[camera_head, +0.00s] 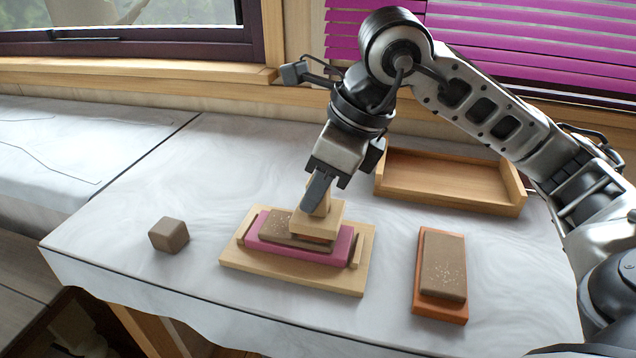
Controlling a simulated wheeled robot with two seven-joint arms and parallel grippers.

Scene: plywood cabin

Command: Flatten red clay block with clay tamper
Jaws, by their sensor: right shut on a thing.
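My right gripper (320,190) points down and is shut on the handle of a pale wooden clay tamper (320,215). The tamper's flat square base sits over the right part of a brown slab (283,232) and appears to touch it, though the contact is partly hidden. The slab lies on a magenta pad (272,245) on a light wooden board (240,262). A thin reddish-brown edge shows below the tamper's base; I cannot tell whether this is the red clay block. My left gripper is not in view.
A brown cube (168,235) stands on the marbled table (215,165) to the left. A second brown slab (443,265) lies on an orange-red base (440,308) to the right. An empty wooden tray (450,190) is at the back right. The table's back left is clear.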

